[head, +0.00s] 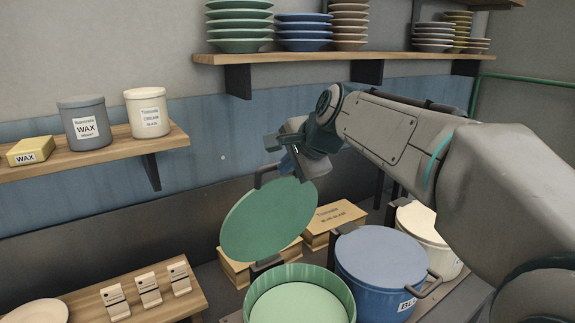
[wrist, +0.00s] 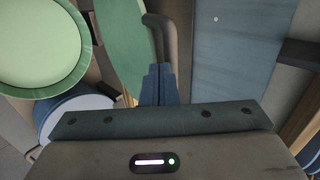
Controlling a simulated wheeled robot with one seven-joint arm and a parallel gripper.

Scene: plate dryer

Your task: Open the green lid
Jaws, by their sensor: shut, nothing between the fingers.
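The green lid (head: 268,219) stands tilted steeply up behind the green pot (head: 300,270), whose round opening is uncovered. The lid's dark handle (head: 262,174) is on its rear side, mostly hidden by the lid in the head view. My gripper (head: 287,165) is just beyond the lid's upper right edge. In the wrist view my gripper's blue fingers (wrist: 157,82) are together with nothing between them, close beside the grey handle (wrist: 166,40). The lid (wrist: 126,45) shows edge-on there, and the green pot (wrist: 42,40) is at upper left. Whether the fingers touch the handle I cannot tell.
A blue-lidded pot (head: 382,260) and a cream pot (head: 425,225) stand right of the green one. Wooden boxes (head: 335,215) lie behind. A shelf (head: 90,151) with jars is at left, and a plate shelf (head: 300,58) is above. My arm spans the right side.

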